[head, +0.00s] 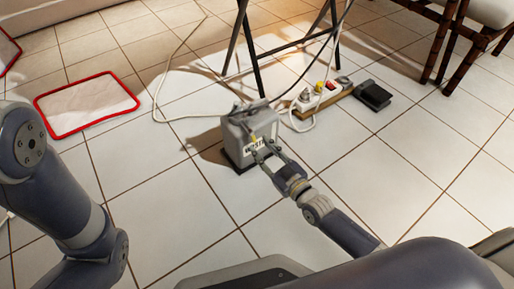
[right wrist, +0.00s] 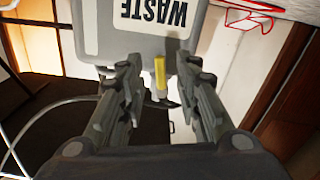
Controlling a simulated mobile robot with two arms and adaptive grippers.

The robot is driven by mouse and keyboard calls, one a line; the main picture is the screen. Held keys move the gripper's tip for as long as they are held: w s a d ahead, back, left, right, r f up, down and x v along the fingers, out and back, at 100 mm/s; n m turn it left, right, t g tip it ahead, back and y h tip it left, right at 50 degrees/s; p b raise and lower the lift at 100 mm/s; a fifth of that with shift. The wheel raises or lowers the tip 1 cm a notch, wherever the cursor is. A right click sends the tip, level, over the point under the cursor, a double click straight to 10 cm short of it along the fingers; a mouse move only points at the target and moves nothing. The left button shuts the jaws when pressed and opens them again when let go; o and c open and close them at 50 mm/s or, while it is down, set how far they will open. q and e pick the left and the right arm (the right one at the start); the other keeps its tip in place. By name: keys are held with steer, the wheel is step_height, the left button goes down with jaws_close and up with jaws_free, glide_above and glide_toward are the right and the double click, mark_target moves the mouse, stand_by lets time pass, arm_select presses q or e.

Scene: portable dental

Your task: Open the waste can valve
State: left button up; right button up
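The grey waste can (head: 238,128) stands on the tiled floor near the middle of the head view, with a white WASTE label. In the right wrist view the can (right wrist: 95,25) fills the top, with its label (right wrist: 155,14) upside down. The yellow valve handle (right wrist: 160,72) sticks out from the can; it also shows as a small yellow spot in the head view (head: 253,138). My right gripper (head: 266,150) is at the can's front. In the wrist view its fingers (right wrist: 162,80) are open, one either side of the handle, with gaps visible. My left gripper is out of view.
Thin dark stand legs (head: 249,50) rise behind the can. A power strip (head: 322,98) with plugs and cables, and a black pedal (head: 373,95), lie to the right. A red-edged white mat (head: 88,104) lies left.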

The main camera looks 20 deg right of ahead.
mark_target(255, 141)
steer(key=shift+b+x, duration=0.7)
steer(key=shift+x, duration=1.05)
steer(key=shift+c, duration=0.6)
jaws_close()
